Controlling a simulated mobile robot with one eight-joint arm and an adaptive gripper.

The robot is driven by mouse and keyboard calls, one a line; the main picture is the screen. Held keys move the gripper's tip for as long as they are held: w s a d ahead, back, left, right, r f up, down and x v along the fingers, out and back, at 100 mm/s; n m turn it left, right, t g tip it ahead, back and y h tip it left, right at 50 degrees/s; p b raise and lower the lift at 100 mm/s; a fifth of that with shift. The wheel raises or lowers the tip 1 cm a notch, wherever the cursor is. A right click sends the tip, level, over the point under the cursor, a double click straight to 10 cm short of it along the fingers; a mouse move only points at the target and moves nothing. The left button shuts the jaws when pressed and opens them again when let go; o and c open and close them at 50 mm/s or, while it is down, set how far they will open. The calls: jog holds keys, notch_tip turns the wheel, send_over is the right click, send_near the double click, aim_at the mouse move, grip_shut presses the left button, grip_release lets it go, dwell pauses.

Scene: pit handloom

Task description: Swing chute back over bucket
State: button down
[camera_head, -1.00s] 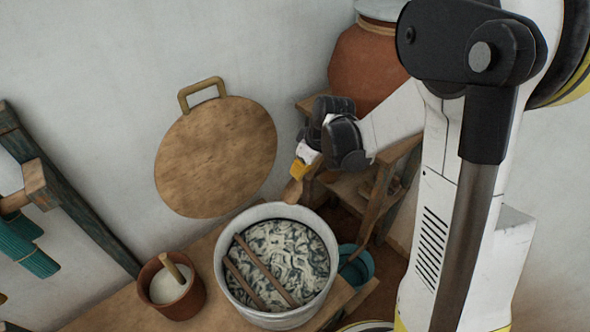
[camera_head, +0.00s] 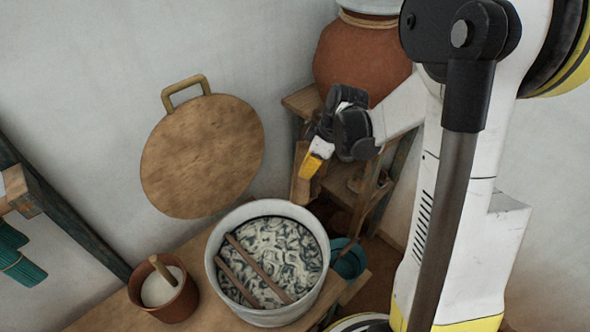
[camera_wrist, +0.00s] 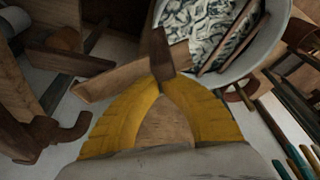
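The wooden chute (camera_head: 301,176) is a pale brown trough in front of the wooden stand, right of and above the grey tub. In the wrist view the chute (camera_wrist: 112,82) stretches to the left, with a dark wooden upright piece (camera_wrist: 159,50) at its end. My gripper (camera_head: 306,176) has yellow fingers, and their tips (camera_wrist: 163,76) close together around the base of that dark piece. The fingers hide part of the chute. A teal bucket (camera_head: 350,262) stands low, right of the tub and partly hidden by it. The chute's outlet is not clear.
The grey tub (camera_head: 325,270) holds marbled, pale and dark matter with two sticks across it. A clay pot (camera_head: 182,303) stands left of it on the wooden bench. A round wooden lid (camera_head: 205,155) hangs on the wall. A large clay jar (camera_head: 355,60) stands on the stand behind my gripper.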

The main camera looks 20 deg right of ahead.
jog(key=w+d+n, duration=0.1)
jog(key=d+n, duration=0.1)
jog(key=d, duration=1.1)
jog(key=shift+w+g, duration=0.3)
jog(key=shift+w, duration=0.05)
jog(key=shift+d+f, duration=0.1)
jog(key=shift+d, duration=0.05)
jog(key=v, duration=1.2)
jog(key=shift+w, duration=0.1)
